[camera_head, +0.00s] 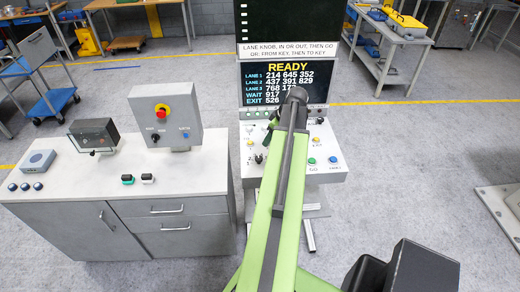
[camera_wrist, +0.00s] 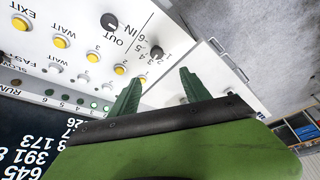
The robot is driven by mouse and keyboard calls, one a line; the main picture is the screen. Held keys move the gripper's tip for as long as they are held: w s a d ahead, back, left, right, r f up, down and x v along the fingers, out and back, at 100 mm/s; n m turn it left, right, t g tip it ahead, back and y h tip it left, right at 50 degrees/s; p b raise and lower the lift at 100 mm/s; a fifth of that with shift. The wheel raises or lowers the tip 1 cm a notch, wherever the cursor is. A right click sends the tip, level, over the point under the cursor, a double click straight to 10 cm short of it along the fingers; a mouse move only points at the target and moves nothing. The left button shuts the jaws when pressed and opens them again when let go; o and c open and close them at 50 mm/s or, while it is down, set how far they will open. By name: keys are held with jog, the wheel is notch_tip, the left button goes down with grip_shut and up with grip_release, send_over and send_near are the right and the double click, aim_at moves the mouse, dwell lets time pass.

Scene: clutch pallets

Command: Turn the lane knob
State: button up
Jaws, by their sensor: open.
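The console panel (camera_wrist: 75,28) fills the upper left of the wrist view. A small dark knob (camera_wrist: 157,53) with numbers around it is the lane knob, as far as I can tell. A larger dark knob (camera_wrist: 110,20) marked IN and OUT sits beside it. My gripper (camera_wrist: 161,74) is open, its two green fingers apart and empty. In the picture the numbered knob lies just beyond the fingertips, roughly in line with the gap; I cannot tell the height between them. In the head view my arm hides part of the panel (camera_head: 328,178).
A READY screen (camera_head: 262,84) stands behind the panel. Yellow buttons (camera_wrist: 61,41) and small switches line the panel near my fingers. A grey cabinet (camera_head: 60,222) with a control box (camera_head: 180,103) stands to the left. Open floor (camera_head: 420,170) lies to the right.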

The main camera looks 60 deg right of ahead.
aim_at(259, 158)
jog(key=b+x, duration=1.6)
jog(key=x, duration=0.1)
jog(key=shift+s+d+f, duration=0.2)
jog(key=shift+s+d, duration=0.05)
jog(key=shift+d, duration=0.05)
jog(key=shift+r, duration=0.1)
jog(key=shift+c, duration=0.3)
